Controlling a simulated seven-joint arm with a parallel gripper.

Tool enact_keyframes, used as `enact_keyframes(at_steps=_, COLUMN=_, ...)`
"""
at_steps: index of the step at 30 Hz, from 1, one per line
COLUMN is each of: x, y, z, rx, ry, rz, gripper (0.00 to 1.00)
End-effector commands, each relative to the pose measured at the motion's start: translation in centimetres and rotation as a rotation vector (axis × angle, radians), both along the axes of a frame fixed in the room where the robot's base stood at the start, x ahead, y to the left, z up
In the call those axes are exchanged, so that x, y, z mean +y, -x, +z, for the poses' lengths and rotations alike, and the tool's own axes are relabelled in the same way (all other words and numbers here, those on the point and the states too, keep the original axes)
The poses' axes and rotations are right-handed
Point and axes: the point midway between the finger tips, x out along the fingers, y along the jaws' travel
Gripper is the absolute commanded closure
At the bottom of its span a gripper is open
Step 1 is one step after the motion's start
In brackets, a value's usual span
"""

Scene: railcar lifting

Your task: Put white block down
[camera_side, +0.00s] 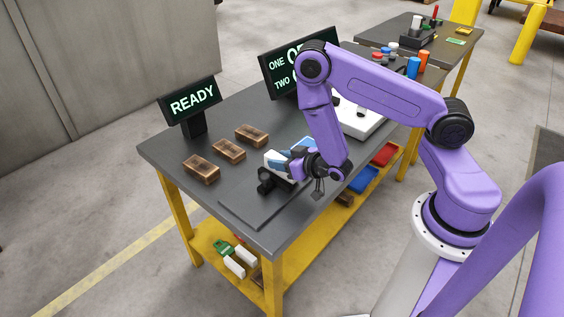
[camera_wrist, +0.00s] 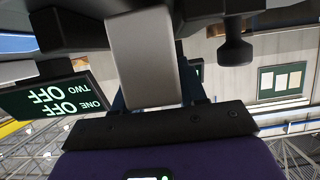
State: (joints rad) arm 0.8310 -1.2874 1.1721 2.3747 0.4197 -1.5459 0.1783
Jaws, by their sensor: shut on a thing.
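The white block (camera_side: 272,158) is at the tip of my gripper (camera_side: 288,162) in the side view, just above the dark bench top. My gripper has blue fingers and is shut on the block. The wrist view shows the block as a pale grey shape (camera_wrist: 143,60) close to the camera, between the fingers. The side view does not clearly show whether the block touches the black fixture (camera_side: 266,184) beside it.
Several brown open-topped blocks (camera_side: 229,150) stand in a row on the bench (camera_side: 205,126) to the left. A READY sign (camera_side: 193,101) and an ONE/TWO sign (camera_side: 283,72) stand behind. A white tray (camera_side: 362,124) lies to the right.

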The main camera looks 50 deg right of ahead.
Motion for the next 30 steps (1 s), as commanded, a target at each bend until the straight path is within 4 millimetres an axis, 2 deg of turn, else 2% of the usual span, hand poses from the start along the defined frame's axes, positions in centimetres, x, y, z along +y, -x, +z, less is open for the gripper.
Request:
enact_keyframes(at_steps=3, x=0.0, y=0.0, z=-0.66, rx=-0.001, ry=-0.001, rz=0.0, gripper=0.94)
enact_keyframes(at_steps=15, x=-0.01, y=0.01, z=-1.01, rx=0.0, ry=-0.001, rz=0.0, gripper=0.94)
enact_keyframes(at_steps=16, x=-0.01, y=0.02, z=-1.0, rx=0.0, ry=-0.001, rz=0.0, gripper=0.49)
enact_keyframes(at_steps=18, x=-0.01, y=0.01, z=-0.97, rx=0.0, ry=-0.001, rz=0.0, gripper=0.33)
enact_keyframes(at_steps=30, x=0.04, y=0.24, z=-0.59, rx=0.001, ry=0.0, rz=0.001, gripper=0.33)
